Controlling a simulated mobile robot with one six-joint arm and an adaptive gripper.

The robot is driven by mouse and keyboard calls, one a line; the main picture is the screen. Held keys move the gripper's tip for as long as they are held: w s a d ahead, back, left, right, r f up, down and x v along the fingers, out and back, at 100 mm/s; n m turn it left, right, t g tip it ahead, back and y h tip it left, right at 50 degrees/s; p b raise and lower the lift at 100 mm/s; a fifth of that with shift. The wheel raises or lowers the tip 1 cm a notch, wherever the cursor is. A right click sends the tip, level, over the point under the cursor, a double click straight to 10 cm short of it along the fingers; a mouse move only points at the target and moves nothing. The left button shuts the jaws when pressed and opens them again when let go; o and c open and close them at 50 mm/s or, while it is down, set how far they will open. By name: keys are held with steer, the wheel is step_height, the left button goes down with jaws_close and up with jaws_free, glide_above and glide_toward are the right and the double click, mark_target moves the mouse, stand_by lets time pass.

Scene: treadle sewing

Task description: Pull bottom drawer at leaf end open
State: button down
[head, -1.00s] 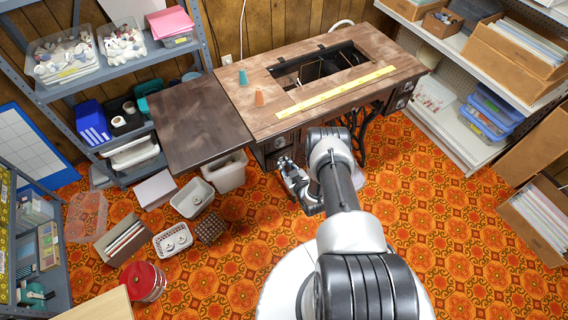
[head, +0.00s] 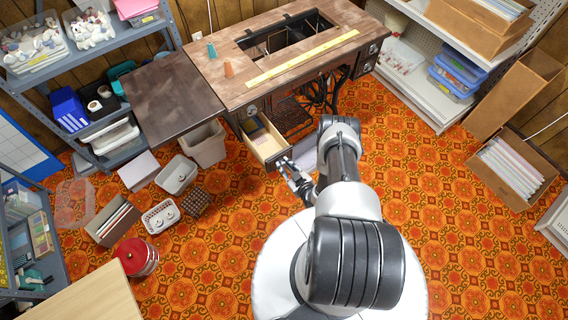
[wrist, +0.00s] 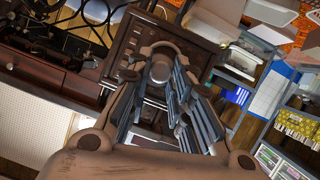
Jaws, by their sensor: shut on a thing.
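The sewing table (head: 225,88) stands at the back, with its dark leaf (head: 172,108) on the left. Below the leaf end, a drawer (head: 268,151) stands pulled out, its pale inside showing with some small items at the back. A closed drawer front with a round pull (head: 251,109) is above it. My gripper (head: 283,162) is at the front of the open drawer and is shut on its pull. In the wrist view, the gripper's fingers (wrist: 160,76) are close to a dark wooden front; the grip itself is partly hidden.
A white bin (head: 207,148) stands left of the open drawer. Baskets, a file box (head: 113,222) and a red tin (head: 137,257) lie on the left floor. Patterned carpet right of my base is open. A file box (head: 512,163) stands at the right.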

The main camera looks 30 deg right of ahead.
steer(key=shift+s, duration=0.35)
steer(key=c, duration=1.4)
jaws_free()
steer(key=shift+c, duration=0.2)
steer(key=v, duration=0.7)
steer(key=shift+s, duration=0.2)
steer(key=shift+w+r, duration=0.1)
steer(key=shift+r, duration=0.05)
